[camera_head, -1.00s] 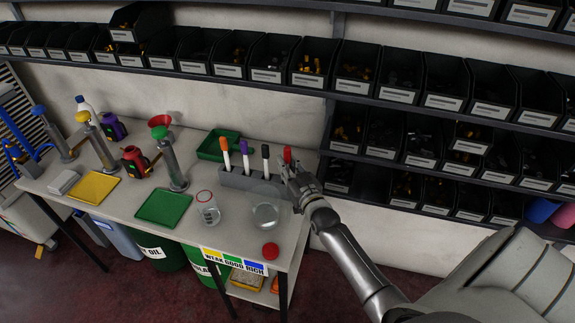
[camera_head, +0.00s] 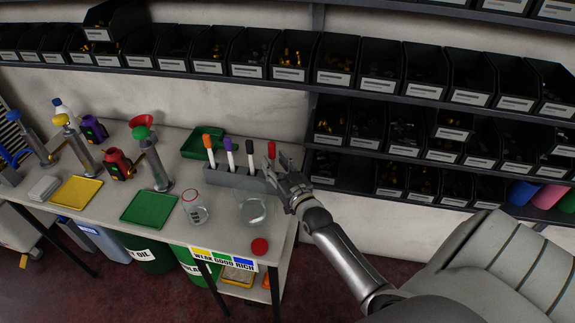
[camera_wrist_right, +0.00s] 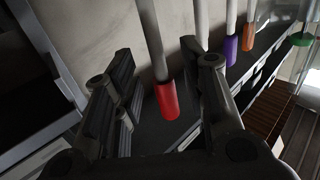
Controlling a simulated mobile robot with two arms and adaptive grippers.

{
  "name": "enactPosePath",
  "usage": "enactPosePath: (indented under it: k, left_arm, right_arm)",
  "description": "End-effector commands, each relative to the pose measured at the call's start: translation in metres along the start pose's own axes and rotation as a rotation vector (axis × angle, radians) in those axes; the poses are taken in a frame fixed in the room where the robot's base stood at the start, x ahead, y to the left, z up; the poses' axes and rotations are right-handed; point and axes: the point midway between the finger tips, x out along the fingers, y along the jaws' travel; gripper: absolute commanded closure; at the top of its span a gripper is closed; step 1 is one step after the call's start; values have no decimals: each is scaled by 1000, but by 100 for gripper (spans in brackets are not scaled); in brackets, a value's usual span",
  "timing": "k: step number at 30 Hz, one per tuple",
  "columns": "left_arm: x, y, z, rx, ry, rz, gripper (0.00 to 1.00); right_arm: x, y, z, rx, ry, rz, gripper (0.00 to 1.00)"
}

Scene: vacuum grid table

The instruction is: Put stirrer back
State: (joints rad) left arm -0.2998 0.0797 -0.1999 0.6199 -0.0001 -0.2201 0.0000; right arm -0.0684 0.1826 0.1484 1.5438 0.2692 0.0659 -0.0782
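A grey rack (camera_head: 222,178) stands at the back right of the table. Upright stirrers with orange (camera_head: 207,142), purple (camera_head: 228,142) and black (camera_head: 250,146) tops stand in it. The red-topped stirrer (camera_head: 271,150) is upright at the rack's right end; its lower part is hidden by my right gripper (camera_head: 280,174). In the right wrist view the red top (camera_wrist_right: 168,101) shows between the two spread fingers (camera_wrist_right: 162,95), with a gap on both sides. The right gripper is open around or just beside this stirrer. My left gripper is not in view.
Shelves with black bins (camera_head: 326,167) are close to the right of my gripper.

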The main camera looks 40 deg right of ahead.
Motion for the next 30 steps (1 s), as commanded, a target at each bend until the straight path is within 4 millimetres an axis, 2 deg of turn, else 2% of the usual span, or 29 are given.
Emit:
enactPosePath:
  k: [3,9,15,20,30]
  left_arm:
    - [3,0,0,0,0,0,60]
    - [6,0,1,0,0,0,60]
    - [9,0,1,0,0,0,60]
    - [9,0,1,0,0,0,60]
    - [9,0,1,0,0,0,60]
  right_arm:
    - [-26,0,2,1,-3,0,61]
    - [-64,0,2,-1,-1,0,61]
    - [-89,0,1,0,0,0,61]
    - [-96,0,0,0,1,0,61]
    - [-96,0,0,0,1,0,61]
